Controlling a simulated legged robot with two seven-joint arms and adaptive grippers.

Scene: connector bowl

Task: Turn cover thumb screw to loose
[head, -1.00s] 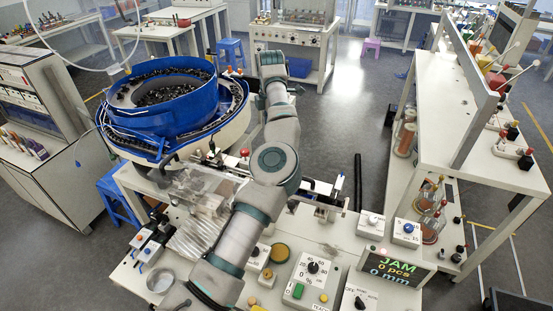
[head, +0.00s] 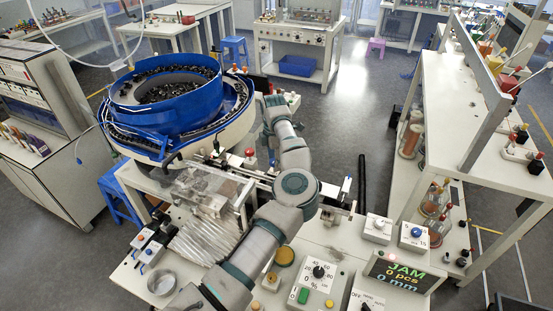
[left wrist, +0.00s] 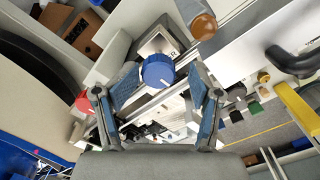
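A round blue knob (left wrist: 158,70) with a white index line is in the left wrist view, between and just beyond my left fingertips. No label marks it as the cover thumb screw. My left gripper (left wrist: 162,86) is open, with a finger on each side of the knob; gaps show, and I see no clear grip. In the head view my left arm reaches over the bench beside the blue feeder bowl (head: 165,82), and its fingertips cannot be made out. A clear cover (head: 207,186) stands below the bowl. My right gripper is not in view.
A red knob (left wrist: 84,102) and an orange-brown knob (left wrist: 203,26) flank the blue one in the wrist view. A display (head: 397,273) reads JAM, 0 pcs. A dial panel (head: 318,285) is on the front bench. A white shelf unit (head: 480,130) stands at right.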

